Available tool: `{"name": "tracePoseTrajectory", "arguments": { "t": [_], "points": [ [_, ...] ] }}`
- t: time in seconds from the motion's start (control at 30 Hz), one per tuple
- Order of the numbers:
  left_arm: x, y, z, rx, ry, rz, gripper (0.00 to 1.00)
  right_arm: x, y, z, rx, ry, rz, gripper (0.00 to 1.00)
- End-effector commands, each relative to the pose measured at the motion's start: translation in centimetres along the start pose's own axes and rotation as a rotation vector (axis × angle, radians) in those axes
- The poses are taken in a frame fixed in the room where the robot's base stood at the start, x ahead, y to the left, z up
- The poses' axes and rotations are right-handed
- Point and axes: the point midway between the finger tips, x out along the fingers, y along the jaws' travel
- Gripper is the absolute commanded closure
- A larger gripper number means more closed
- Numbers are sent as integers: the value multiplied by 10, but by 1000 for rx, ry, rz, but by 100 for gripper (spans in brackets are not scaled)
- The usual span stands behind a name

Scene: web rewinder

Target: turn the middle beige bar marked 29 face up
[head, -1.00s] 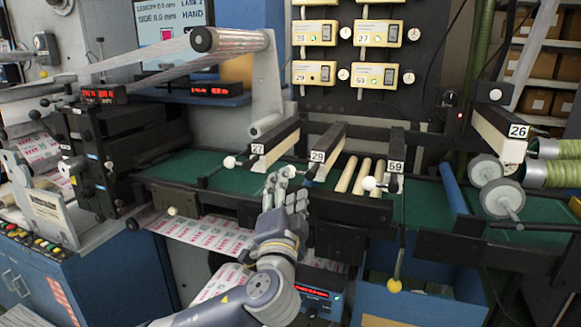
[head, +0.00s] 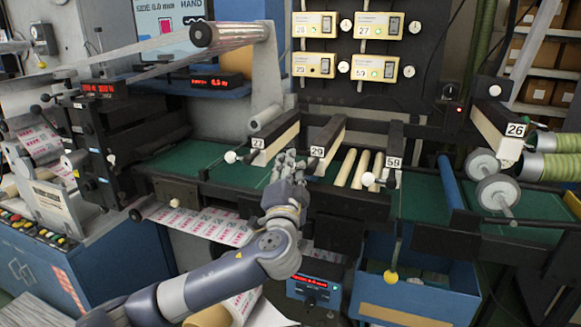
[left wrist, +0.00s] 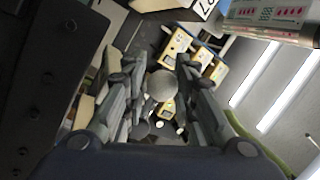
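The middle bar marked 29 (head: 333,136) lies over the green bed between the bars marked 27 (head: 280,138) and 59 (head: 393,145). Its dark face is on top, and beige shows on its right side. My left gripper (head: 288,160) is just left of its 29 label; the bar's knob is hidden there in the head view. In the left wrist view a pale round knob (left wrist: 161,85) shows between the two spread fingers of the left gripper (left wrist: 160,68). I cannot tell whether the fingers touch it. My right gripper is not in view.
White knobs of the 27 bar (head: 231,157) and 59 bar (head: 368,179) stand on either side. Pale rollers (head: 360,168) lie between bars 29 and 59. A bar marked 26 (head: 498,130) is at the right. A blue bin (head: 420,296) stands below.

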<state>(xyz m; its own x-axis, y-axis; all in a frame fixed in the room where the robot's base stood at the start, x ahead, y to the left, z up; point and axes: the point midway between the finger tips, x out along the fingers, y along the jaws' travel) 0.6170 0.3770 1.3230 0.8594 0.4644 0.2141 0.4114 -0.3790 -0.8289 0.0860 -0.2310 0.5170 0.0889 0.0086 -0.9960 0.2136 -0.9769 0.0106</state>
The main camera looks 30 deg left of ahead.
Motion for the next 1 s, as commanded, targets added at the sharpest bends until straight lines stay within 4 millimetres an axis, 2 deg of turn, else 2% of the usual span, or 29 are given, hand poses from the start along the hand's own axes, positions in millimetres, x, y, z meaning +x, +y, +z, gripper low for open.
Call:
{"name": "tracePoseTrajectory", "arguments": {
  "t": [0.3, 1.0],
  "points": [
    [0, -1, 0, -5, 0, -1, 100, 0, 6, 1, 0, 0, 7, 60],
    [1, -4, -3, 81, 30, -11, 100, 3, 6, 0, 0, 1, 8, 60]
  ]
}}
